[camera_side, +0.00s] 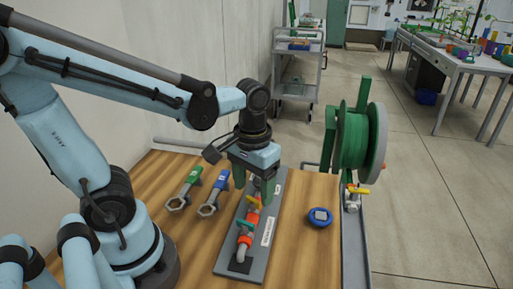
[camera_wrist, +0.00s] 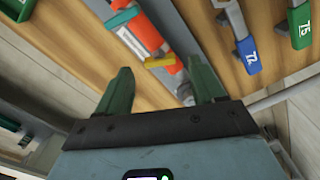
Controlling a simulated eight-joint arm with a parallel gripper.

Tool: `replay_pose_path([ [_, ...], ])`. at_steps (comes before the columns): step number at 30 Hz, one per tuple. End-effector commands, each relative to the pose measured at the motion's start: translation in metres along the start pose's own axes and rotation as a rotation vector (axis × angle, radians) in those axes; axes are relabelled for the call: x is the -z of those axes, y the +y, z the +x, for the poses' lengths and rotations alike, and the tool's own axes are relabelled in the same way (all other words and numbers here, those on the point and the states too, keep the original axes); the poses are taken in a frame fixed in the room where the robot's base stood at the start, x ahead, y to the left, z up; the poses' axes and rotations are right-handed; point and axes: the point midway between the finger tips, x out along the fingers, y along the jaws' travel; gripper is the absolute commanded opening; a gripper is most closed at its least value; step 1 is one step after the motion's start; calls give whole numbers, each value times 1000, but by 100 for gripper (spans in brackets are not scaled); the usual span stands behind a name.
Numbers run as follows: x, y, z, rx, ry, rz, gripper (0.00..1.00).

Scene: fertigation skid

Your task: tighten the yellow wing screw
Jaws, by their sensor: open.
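The yellow wing screw (camera_side: 253,200) sits on the orange clamp (camera_side: 252,218) around a pipe on the grey base plate (camera_side: 228,262). In the wrist view the yellow wing screw (camera_wrist: 160,61) shows as a flat bar beside the orange clamp (camera_wrist: 150,36). My gripper (camera_side: 256,188) points down over the plate, its green fingers apart and empty. In the wrist view the fingertips of my gripper (camera_wrist: 162,72) are on either side of the screw's line. I cannot tell the exact height gap. A teal lever (camera_side: 245,226) is on the same pipe.
A green-handled wrench (camera_side: 185,188) and a blue-handled wrench (camera_side: 214,193) lie left of the plate. A round blue item (camera_side: 320,217) lies on the wooden table to the right. A green hose reel (camera_side: 355,140) stands beyond, with a small valve (camera_side: 353,192) below it.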

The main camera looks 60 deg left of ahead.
Motion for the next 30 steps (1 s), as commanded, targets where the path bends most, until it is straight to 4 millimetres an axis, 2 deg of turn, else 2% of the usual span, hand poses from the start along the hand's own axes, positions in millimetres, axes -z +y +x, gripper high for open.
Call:
replay_pose_path([
  [3, 0, 0, 12, 0, 0, 0, 68],
  [9, 0, 0, 24, 0, 1, 0, 68],
  [21, 0, 0, 28, 0, 1, 0, 68],
  [30, 0, 0, 28, 0, 1, 0, 22],
])
